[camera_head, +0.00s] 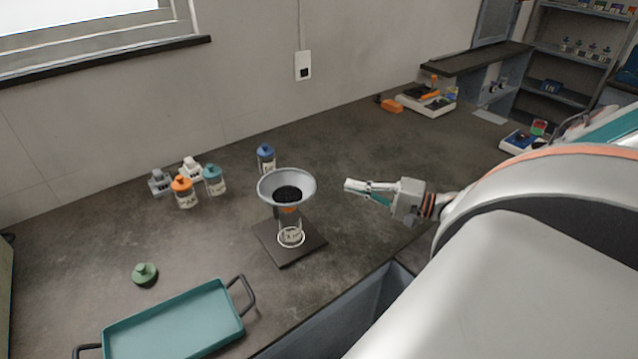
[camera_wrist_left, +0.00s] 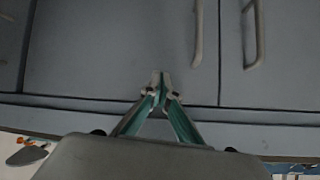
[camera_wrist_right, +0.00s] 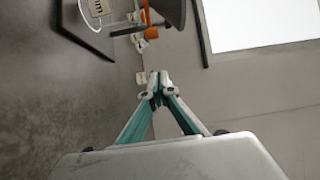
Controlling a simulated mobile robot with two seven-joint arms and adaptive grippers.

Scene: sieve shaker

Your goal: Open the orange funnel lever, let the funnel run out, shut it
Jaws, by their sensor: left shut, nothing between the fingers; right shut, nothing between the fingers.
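The grey funnel (camera_head: 270,188) stands over a dark square base plate (camera_head: 303,249), with dark material in its bowl. A bit of orange (camera_head: 289,209) shows below the bowl, probably the lever; its position cannot be told. A clear labelled jar (camera_head: 291,238) stands on the plate under the funnel. My right gripper (camera_head: 347,186) is shut and empty, to the right of the funnel and apart from it. The right wrist view shows its fingertips (camera_wrist_right: 157,82) below orange parts (camera_wrist_right: 151,33) near the funnel (camera_wrist_right: 173,10). My left gripper (camera_wrist_left: 160,78) is shut and empty in front of grey cabinet doors.
A teal tray (camera_head: 172,322) with dark handles lies at the front left, near a green stopper (camera_head: 145,273). Several capped bottles, one orange-capped (camera_head: 184,193) and one blue-capped (camera_head: 266,157), stand behind. A balance (camera_head: 428,100) is at the back right.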

